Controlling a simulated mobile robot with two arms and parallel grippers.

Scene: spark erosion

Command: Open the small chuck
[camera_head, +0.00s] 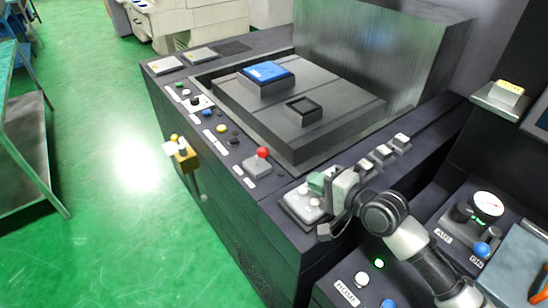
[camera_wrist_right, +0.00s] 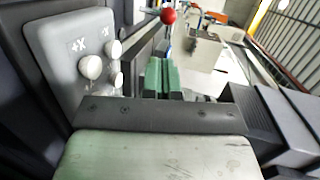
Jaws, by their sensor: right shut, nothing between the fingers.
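On the machine's raised bed (camera_head: 345,125) sit two square fixtures. One is a small dark square frame (camera_head: 304,111). The other is a larger dark block with a blue top (camera_head: 266,73). The frame looks like the small chuck, but I cannot tell whether it is open. A red ball knob (camera_head: 263,152) stands on a grey box at the bed's front edge; it also shows in the wrist view (camera_wrist_right: 168,16). My right gripper (camera_head: 318,182) is shut and empty, right of the red knob and above a grey button panel. Its green fingertips show in the wrist view (camera_wrist_right: 164,80). My left gripper is not in view.
The grey panel with white knobs (camera_head: 301,206) is close beside my right gripper. White switches (camera_head: 383,154) line the bed's right edge. A yellow valve-like fitting (camera_head: 184,155) sticks out from the machine's front.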

